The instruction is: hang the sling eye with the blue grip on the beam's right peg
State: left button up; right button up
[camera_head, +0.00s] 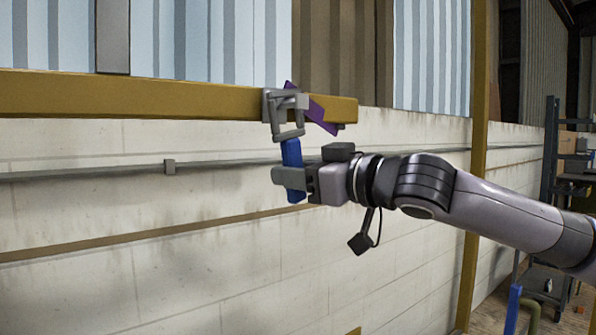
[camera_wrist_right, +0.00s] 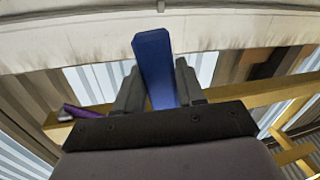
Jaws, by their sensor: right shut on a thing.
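The yellow beam (camera_head: 150,97) runs across the upper left of the head view and ends right of centre. A grey peg-like block (camera_head: 296,101) and a slanted purple strip (camera_head: 322,115) are near its right end. The sling eye's grey frame (camera_head: 289,134) overlaps the block and the beam's lower edge; I cannot tell if it is around the peg. Its blue grip (camera_head: 292,152) hangs below, slightly tilted. My right gripper (camera_head: 291,178) is shut on the blue grip, which also shows between the fingers in the wrist view (camera_wrist_right: 153,65). My left gripper is not in view.
A pale block wall (camera_head: 100,220) with a thin grey rail (camera_head: 80,173) stands behind. A yellow post (camera_head: 477,150) and dark shelving (camera_head: 551,150) are at the right. The space below and left of the gripper looks clear.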

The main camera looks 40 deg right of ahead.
dwell(0.4)
jog(key=o, duration=1.4)
notch_tip(320, 180, down, 12)
jog(key=b, duration=1.1)
jog(key=shift+r, duration=0.2)
jog(key=shift+b, duration=0.3)
